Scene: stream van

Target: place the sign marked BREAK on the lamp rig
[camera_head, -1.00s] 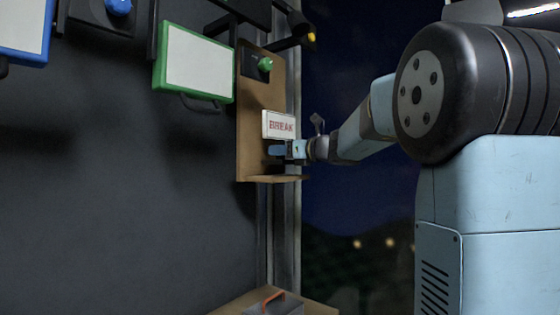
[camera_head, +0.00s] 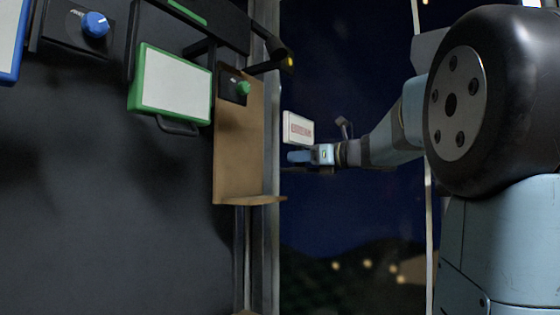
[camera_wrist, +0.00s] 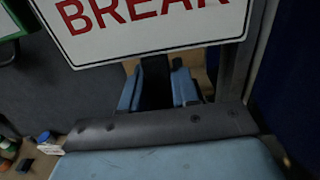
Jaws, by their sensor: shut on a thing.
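A lamp rig with a green-framed panel (camera_head: 172,85) hangs on the dark wall at left. Which part is the sign's place, I cannot tell.
A wooden shelf (camera_head: 240,160) with a green knob (camera_head: 243,88) stands between the panel and my gripper. A blue knob (camera_head: 95,24) and part of a blue-framed panel (camera_head: 8,40) are at the upper left. Small items (camera_wrist: 10,150) lie at the wrist view's lower left.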

